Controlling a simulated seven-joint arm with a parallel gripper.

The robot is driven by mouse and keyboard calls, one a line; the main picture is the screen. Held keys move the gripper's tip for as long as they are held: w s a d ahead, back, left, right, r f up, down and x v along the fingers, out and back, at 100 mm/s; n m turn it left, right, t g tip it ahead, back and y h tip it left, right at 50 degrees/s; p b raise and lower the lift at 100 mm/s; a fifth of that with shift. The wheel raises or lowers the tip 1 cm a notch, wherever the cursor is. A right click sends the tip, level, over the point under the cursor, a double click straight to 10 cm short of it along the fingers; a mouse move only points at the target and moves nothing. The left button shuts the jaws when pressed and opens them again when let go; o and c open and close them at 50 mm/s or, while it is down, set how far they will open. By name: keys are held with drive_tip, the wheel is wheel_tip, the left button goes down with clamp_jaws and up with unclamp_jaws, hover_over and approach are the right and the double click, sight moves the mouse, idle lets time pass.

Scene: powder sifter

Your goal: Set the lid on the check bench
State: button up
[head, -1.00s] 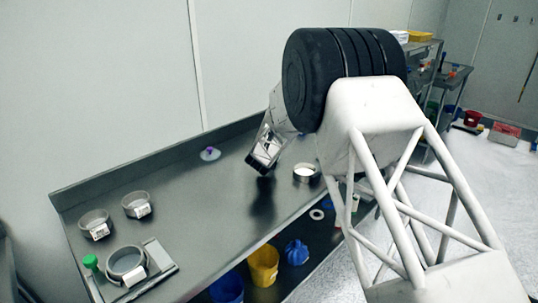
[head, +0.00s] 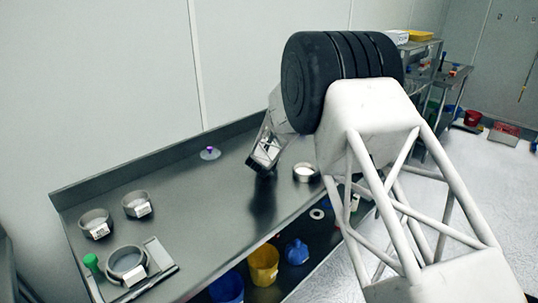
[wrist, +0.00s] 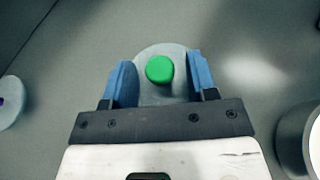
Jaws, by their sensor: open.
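A round grey lid (wrist: 170,94) with a green knob (wrist: 160,70) lies on the steel bench under my gripper in the wrist view. My gripper (head: 264,166) is open, low over the bench. Its blue fingers stand on either side of the green knob, with a gap to each. In the head view my gripper hides this lid. A second lid with a purple knob (head: 210,153) lies at the back of the steel bench (head: 175,235). It shows at the left edge of the wrist view (wrist: 8,103). I cannot tell which surface is the check bench.
A round metal ring (head: 305,172) stands right of my gripper. Two labelled sieves (head: 95,223) (head: 137,204) stand at the left, behind another sieve (head: 126,263) on a plate. A green-topped item (head: 91,262) stands beside that. Yellow (head: 263,265) and blue (head: 227,287) buckets are below.

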drive_tip(key=shift+r, duration=0.15)
drive_tip(key=shift+s+a+r, duration=0.1)
drive_tip(key=shift+s+r, duration=0.2)
drive_tip(key=shift+s, duration=0.2)
drive_tip(key=shift+v, duration=5.4)
